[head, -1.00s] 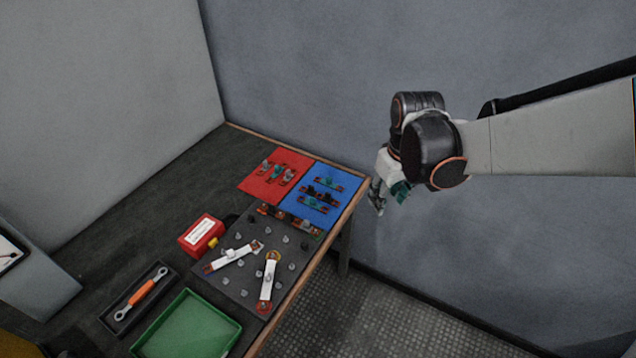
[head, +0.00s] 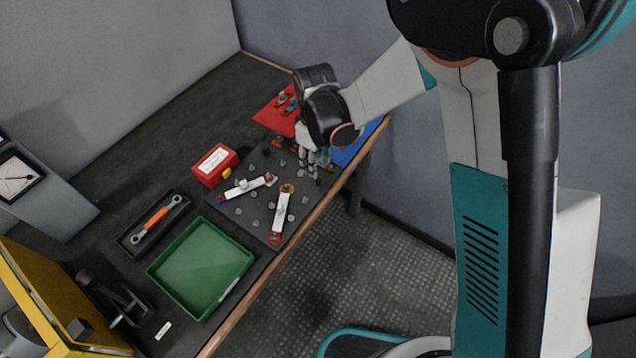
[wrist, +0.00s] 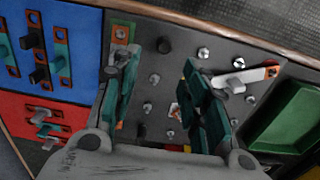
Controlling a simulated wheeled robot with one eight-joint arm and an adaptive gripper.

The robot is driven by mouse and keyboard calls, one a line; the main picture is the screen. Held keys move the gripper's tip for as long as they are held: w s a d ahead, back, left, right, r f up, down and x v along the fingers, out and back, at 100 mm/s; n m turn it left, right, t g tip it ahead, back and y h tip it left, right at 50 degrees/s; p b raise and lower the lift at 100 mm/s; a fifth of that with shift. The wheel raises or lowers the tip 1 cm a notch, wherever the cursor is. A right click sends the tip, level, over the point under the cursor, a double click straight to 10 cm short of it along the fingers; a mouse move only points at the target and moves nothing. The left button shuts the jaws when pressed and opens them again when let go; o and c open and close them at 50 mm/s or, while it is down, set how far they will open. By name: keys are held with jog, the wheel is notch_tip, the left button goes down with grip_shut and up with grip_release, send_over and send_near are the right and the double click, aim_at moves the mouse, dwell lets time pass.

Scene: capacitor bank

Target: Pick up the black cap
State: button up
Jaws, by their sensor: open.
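I cannot tell which of these is the task's cap. My gripper (wrist: 160,85) is open and empty, its fingers spread above the board. In the head view my gripper (head: 312,165) hangs over the board's far end and, with the arm, hides much of the blue mat (head: 345,155).
A red mat (wrist: 15,110) with small parts lies beside the blue one. White links (head: 246,187) and several metal posts stand on the board. A red box (head: 214,166), a green tray (head: 200,265) and a wrench tray (head: 152,224) are nearby. The table's wooden edge (head: 285,237) runs close by.

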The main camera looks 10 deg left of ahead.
aim_at(318, 181)
jog(key=shift+s+f+b, duration=0.2)
jog(key=shift+f+b, duration=1.2)
jog(key=shift+f, duration=1.7)
jog(key=shift+r, duration=0.1)
jog(key=c, duration=0.8)
